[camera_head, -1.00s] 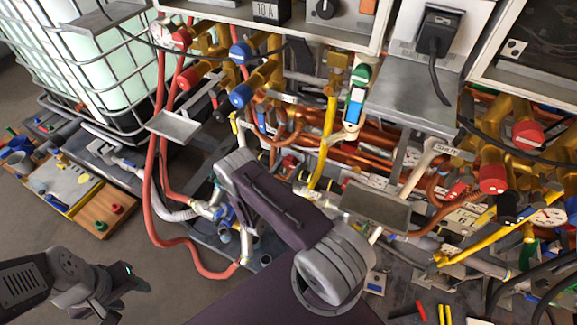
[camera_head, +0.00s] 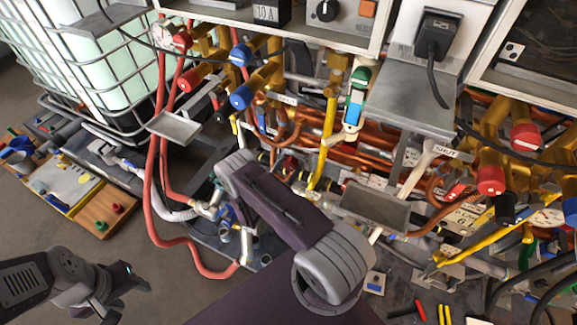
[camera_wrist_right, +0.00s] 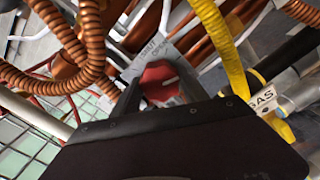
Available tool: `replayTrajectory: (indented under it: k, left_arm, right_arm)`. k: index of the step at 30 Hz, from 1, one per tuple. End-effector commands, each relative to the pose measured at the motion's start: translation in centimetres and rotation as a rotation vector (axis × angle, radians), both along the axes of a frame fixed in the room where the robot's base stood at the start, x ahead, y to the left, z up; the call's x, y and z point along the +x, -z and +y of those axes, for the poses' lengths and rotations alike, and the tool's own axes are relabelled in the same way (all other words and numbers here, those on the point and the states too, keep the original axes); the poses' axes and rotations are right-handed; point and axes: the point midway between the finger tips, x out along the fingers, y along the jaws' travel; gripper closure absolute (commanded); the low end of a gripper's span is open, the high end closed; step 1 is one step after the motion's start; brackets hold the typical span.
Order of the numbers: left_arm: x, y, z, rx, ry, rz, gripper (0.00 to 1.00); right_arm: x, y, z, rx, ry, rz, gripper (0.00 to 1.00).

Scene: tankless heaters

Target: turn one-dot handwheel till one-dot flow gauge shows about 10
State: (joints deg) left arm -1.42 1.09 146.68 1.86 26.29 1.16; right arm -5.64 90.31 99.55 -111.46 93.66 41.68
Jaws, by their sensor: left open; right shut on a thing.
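My right gripper (camera_wrist_right: 158,92) is shut on a red handle (camera_wrist_right: 158,74) in the right wrist view, one finger on each side. A plate with lettering lies behind it; no dot mark is readable on the handle. In the head view my right arm hides this grip. My left gripper (camera_head: 120,294) is open and empty at the lower left, away from the pipes. A round white gauge (camera_head: 545,217) shows at the far right and another (camera_head: 164,38) at the upper left. Their dots and readings are too small to tell.
Yellow pipe (camera_wrist_right: 222,48) and corrugated copper hoses (camera_wrist_right: 62,80) crowd the right gripper. Red hoses (camera_head: 152,195) hang at the left. A grey tray (camera_head: 372,207) sits right of my arm. A caged tank (camera_head: 95,65) stands at the upper left. Floor beside my left gripper is clear.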

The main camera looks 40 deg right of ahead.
Motion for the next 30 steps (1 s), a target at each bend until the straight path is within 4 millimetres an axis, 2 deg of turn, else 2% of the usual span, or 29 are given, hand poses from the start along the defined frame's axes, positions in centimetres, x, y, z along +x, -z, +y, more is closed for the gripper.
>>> replayTrajectory:
  k: [30]
  left_arm:
    - [0.0, -1.8, 0.0, 0.000, 0.000, 0.000, 0.51]
  right_arm:
    - [0.0, -0.1, 0.0, 0.443, 0.001, -0.851, 0.89]
